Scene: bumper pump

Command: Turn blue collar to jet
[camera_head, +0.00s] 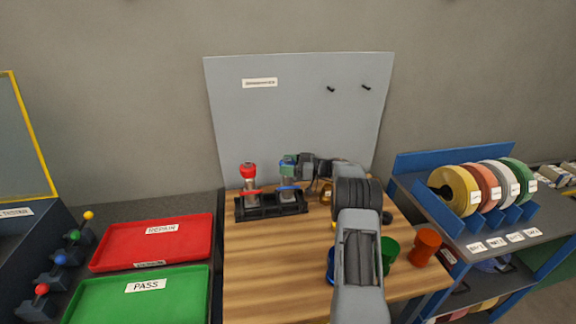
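The blue-marked pump (286,194) stands upright in the right part of a black rack (255,211) on the wooden bench. Its blue parts show at the top and around its lower neck. The collar's exact turn position is too small to read. My gripper (288,165) is at the top of this pump, reaching in from the right, and partly covers it. I cannot tell whether the fingers are open or closed around the collar. A red-topped pump (249,175) stands upright in the left part of the same rack.
My arm covers much of the bench (258,262). A green cup (391,250), an orange-red cup (426,243) and a partly hidden blue cup (330,266) are near it. Red (185,232) and green (180,300) trays lie left. A tape rack (437,213) stands right; a grey board (300,120) rises behind.

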